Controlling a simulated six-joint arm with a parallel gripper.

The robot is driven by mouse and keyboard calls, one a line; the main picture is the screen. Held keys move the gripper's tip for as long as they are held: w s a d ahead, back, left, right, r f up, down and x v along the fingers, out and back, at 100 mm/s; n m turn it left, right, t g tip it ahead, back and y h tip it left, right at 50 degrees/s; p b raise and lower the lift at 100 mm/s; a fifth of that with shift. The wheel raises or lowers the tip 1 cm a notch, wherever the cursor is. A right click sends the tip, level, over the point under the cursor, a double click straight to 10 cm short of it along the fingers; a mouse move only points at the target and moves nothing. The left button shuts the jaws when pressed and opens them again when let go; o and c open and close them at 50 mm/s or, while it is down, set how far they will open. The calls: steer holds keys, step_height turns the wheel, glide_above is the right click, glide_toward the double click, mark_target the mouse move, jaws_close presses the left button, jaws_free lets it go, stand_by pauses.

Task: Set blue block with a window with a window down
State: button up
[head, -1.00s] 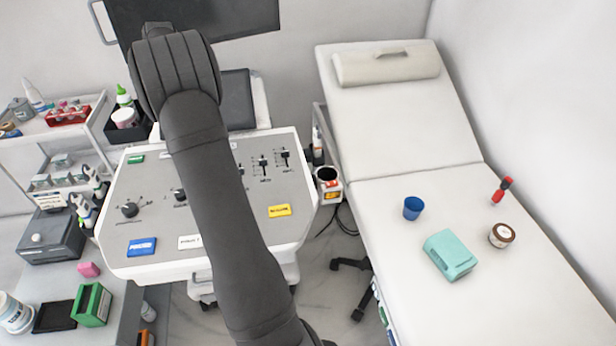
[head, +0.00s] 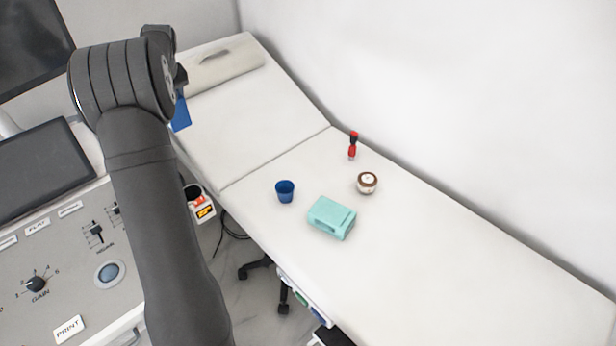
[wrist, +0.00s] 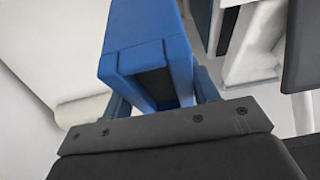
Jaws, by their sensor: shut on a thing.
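The blue block (wrist: 150,50) fills the upper middle of the wrist view, with a dark opening in its near face. My gripper (wrist: 160,100) is shut on it. In the head view a blue piece of the block (head: 181,114) shows beside my wrist, in front of the upper part of the couch. Most of the block and my gripper's fingers are hidden behind my arm there. I cannot tell its height above the couch.
The white couch (head: 420,260) holds a blue cup (head: 285,191), a teal box (head: 331,217), a brown-lidded jar (head: 367,183) and a red-and-black item (head: 352,146). A pillow (head: 222,68) lies at its head. A control console (head: 60,240) stands left. The couch's near right part is clear.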

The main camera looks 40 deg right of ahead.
steer(key=s+d+m+h, duration=0.1)
steer(key=s+d+m, duration=0.2)
steer(key=s+d, duration=1.1)
steer(key=s+d+m+h, duration=0.1)
steer(key=s+d+m, duration=0.3)
steer(key=s+d, duration=1)
steer(key=s+d+m+g+h, duration=0.1)
steer(key=s+d+m, duration=0.1)
steer(key=s+d, duration=0.9)
step_height(320, 180, down, 17)
steer(key=shift+w+a+f, duration=0.15)
steer(key=shift+w+f, duration=2.85)
steer(key=shift+w, duration=0.05)
steer(key=shift+w+a+f, duration=0.1)
steer(key=shift+w+f, duration=2.85)
steer(key=shift+w, duration=0.1)
steer(key=shift+f, duration=0.15)
steer(key=o, duration=1.4)
